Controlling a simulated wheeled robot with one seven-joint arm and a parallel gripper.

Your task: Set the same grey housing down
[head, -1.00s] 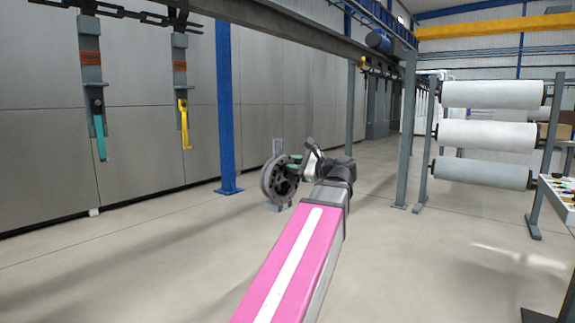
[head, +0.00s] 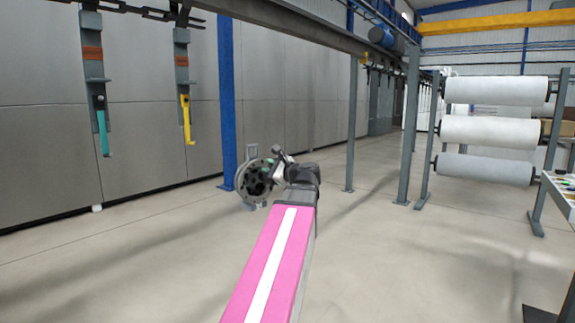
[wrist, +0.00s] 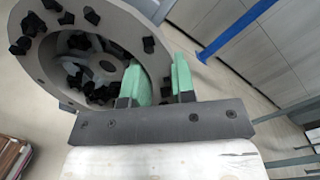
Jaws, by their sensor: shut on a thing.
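The grey housing (head: 244,181) is a round, ring-like part with holes around its face, held out at the end of my pink arm in the head view. In the wrist view the housing (wrist: 122,38) fills the upper left, with several black bolt-like pieces on its face and inside. My gripper (wrist: 158,80) has green fingers, one inside the ring and one outside, shut on the housing's rim. The housing is in the air over the floor. In the head view my gripper (head: 277,172) is partly hidden by my wrist.
An overhead rail carries hanging hooks, one with a teal piece (head: 103,130) and one with a yellow piece (head: 186,118). A blue post (head: 227,100) stands behind the housing. A rack of white rolls (head: 490,130) and a table (head: 560,190) are at right. The floor between is clear.

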